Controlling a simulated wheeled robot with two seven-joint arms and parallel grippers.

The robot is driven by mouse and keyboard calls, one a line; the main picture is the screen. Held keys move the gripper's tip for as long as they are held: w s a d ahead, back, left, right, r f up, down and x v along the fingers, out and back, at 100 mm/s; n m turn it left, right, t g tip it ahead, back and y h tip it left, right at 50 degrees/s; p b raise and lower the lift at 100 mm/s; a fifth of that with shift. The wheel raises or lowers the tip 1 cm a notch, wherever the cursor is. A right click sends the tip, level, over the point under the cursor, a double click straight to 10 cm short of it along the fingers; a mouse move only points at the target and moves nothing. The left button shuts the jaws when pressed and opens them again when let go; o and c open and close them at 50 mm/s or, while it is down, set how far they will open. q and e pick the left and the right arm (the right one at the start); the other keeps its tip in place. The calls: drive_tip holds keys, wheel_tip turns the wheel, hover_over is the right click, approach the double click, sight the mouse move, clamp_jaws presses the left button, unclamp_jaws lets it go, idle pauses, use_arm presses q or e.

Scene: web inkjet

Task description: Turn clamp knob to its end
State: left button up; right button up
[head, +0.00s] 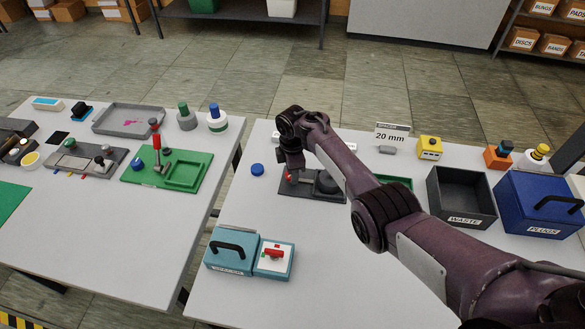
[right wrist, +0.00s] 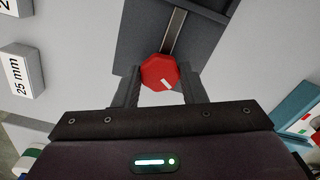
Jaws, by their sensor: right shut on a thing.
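The clamp knob (right wrist: 160,73) is red and many-sided, with a white mark on its face, at the centre of the right wrist view. In the head view only a bit of its red (head: 288,177) shows below my right gripper (head: 290,170). In the right wrist view my right gripper (right wrist: 160,90) has one finger on each side of the knob and is shut on it. The knob sits at the end of a metal rail on a dark grey clamp base (right wrist: 140,40); the base also shows in the head view (head: 322,197), partly hidden by my arm. My left gripper is not in view.
A blue cap (head: 257,169) lies left of the base. A teal box with a black handle (head: 231,262) stands in front. A dark waste bin (head: 437,190) and blue plugs box (head: 515,220) stand right. A 25 mm block (right wrist: 17,70) lies near the base.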

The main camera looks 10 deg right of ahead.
drive_tip(key=m, duration=0.3)
drive_tip(key=shift+m+p, duration=0.35)
drive_tip(key=shift+m, duration=0.05)
drive_tip(key=m, duration=0.3)
drive_tip(key=shift+m+p, duration=0.3)
drive_tip(key=m, duration=0.3)
drive_tip(key=shift+m, duration=0.4)
drive_tip(key=m, duration=0.7)
drive_tip(key=shift+a, duration=0.1)
drive_tip(key=m, duration=0.3)
drive_tip(key=shift+w+m, duration=0.1)
drive_tip(key=shift+m, duration=0.3)
drive_tip(key=m, duration=0.4)
drive_tip(key=shift+b, duration=0.35)
drive_tip(key=shift+r+m+b, duration=0.1)
drive_tip(key=shift+m+b, duration=0.2)
drive_tip(key=shift+m, duration=1.4)
